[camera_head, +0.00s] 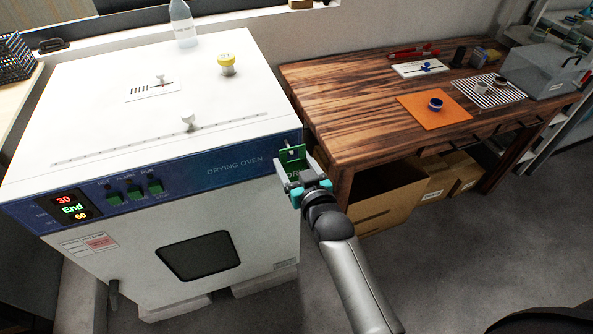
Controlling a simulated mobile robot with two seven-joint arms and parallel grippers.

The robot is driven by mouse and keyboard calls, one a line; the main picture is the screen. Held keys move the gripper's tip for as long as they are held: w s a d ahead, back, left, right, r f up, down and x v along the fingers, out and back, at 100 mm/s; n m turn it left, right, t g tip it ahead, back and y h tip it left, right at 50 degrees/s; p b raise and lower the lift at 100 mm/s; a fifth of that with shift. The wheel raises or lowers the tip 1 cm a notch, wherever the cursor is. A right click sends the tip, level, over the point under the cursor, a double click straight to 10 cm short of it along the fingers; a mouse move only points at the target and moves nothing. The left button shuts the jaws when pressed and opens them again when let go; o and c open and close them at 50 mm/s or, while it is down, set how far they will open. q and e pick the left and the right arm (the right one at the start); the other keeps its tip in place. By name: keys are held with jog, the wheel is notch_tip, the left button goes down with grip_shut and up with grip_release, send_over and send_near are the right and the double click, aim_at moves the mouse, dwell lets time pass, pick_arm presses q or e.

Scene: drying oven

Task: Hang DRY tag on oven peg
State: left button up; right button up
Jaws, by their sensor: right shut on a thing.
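The white drying oven (130,90) fills the left half of the view, with a blue front panel (190,168). A green tag (291,157) with partly visible lettering is at the panel's right end. My right gripper (295,178) is shut on the green tag, in front of the oven's right front corner. The fingers cover part of the tag. A small pale spot shows near the tag's top; I cannot tell whether it is the peg or whether the tag hangs on it. My left gripper is not in view.
A wooden table (345,100) stands to the right, with an orange mat (420,115) and a grey bin (540,72). Cardboard boxes (385,195) sit below it. A bottle (183,25) and a yellow-lidded jar (226,65) stand on the oven top.

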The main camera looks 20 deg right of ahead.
jog(key=shift+b+x, duration=0.55)
jog(key=shift+x, duration=0.3)
jog(key=shift+w+f, duration=0.2)
jog(key=shift+w, duration=0.35)
jog(key=shift+f, duration=0.1)
jog(key=o, duration=1.2)
jog(key=shift+o, duration=0.2)
jog(key=p+v, duration=0.3)
jog(key=v, duration=1.2)
jog(key=shift+p, duration=0.3)
